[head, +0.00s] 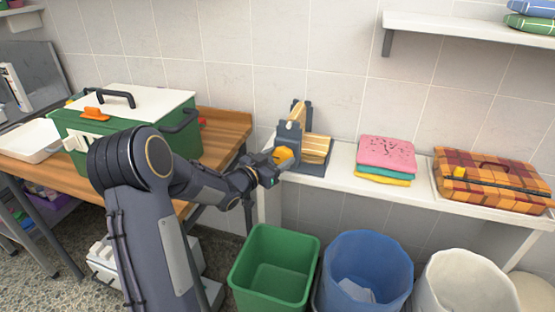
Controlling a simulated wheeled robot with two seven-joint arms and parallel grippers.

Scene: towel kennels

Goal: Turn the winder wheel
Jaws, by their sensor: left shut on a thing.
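The winder (316,150) is a dark grey stand with a light wooden slatted part. It stands on the white shelf at the middle of the head view, close to the tiled wall. A yellow-orange piece (283,155) shows on its left front side, which looks like part of the wheel. My left gripper (274,164) reaches in from the left and is shut on this yellow-orange piece. The fingers and wrist hide part of the wheel, so its full shape and angle cannot be told. My right gripper is not in view.
Folded pink, green and yellow towels (386,155) and a plaid basket (490,181) sit on the white shelf (345,178). Below stand a green bin (246,262), a blue bin (398,256) and a white bin (440,285). A green box (185,140) stands on the wooden table (232,122).

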